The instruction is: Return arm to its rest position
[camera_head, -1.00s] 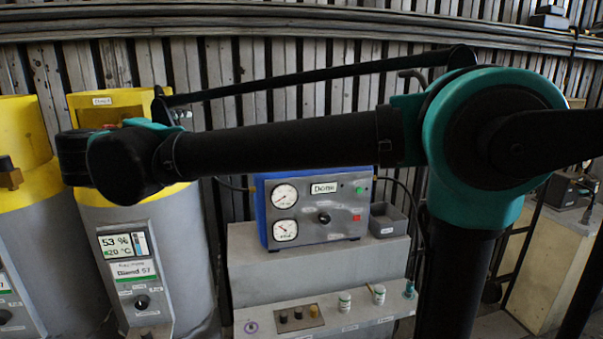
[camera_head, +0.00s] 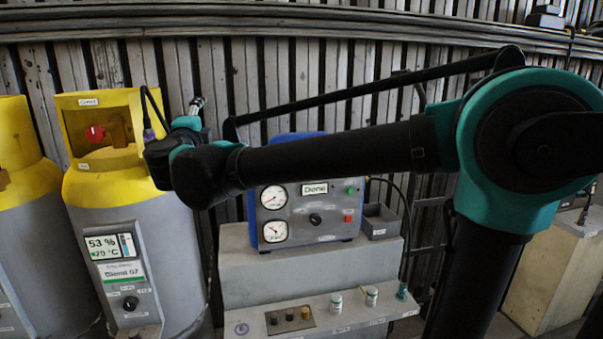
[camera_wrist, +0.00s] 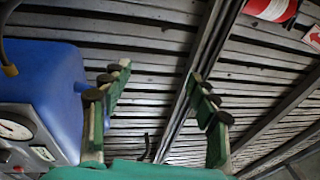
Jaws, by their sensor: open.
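My arm crosses the head view from the right, with its wrist end at the left, in front of the wall and beside a yellow-topped cylinder (camera_head: 103,95). In the wrist view my gripper (camera_wrist: 158,100) is open, with its green fingers spread apart and nothing between them. Beyond the fingers is the slatted wall. In the head view the fingers are hard to make out behind the wrist.
A blue-cased gauge unit (camera_head: 285,222) stands on a grey bench (camera_head: 310,277) below the forearm; its case (camera_wrist: 50,85) fills the left of the wrist view. A red-and-white cylinder (camera_wrist: 272,8) shows at upper right there. Another yellow-topped cylinder (camera_head: 22,150) stands far left.

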